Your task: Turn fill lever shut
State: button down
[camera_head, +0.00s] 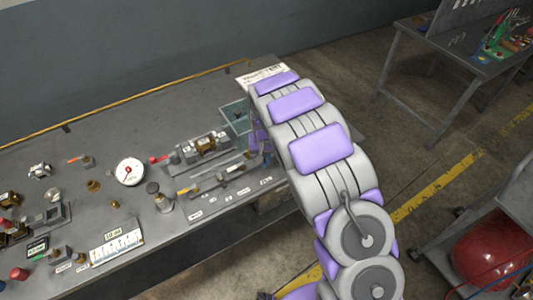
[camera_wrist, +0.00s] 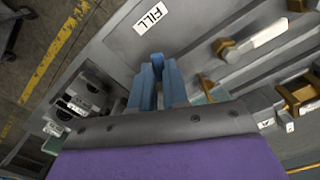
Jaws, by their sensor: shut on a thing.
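My gripper (camera_wrist: 164,62) shows in the wrist view with its two blue fingers close together, just below the white FILL label (camera_wrist: 150,18). It is shut on the fill lever, but the fingers hide nearly all of the lever, so its angle cannot be told. In the head view my arm covers the gripper and the lever at the right end of the bench.
The grey bench (camera_head: 110,110) carries a round gauge (camera_head: 129,171), a valve block (camera_head: 205,147) and small fittings. A brass piece with a pale bar (camera_wrist: 262,35) lies right of my fingers. A teal bin (camera_head: 236,115) stands close to my arm.

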jog(key=m, duration=0.2)
jog(key=a+m+p, duration=0.2)
jog(key=m, duration=0.1)
jog(key=shift+m, duration=0.3)
jog(key=m, duration=0.1)
jog(key=a+m, duration=0.1)
jog(key=m, duration=0.1)
jog(key=shift+w, duration=0.4)
jog(key=shift+w+a+m, duration=0.2)
jog(key=shift+w+m, duration=0.05)
jog(key=shift+m, duration=0.7)
jog(key=shift+w+a+m, duration=0.2)
jog(key=shift+m, duration=0.75)
jog(key=shift+r, duration=0.1)
jog(key=c, duration=1.1)
grip_release()
jog(key=shift+a, duration=0.15)
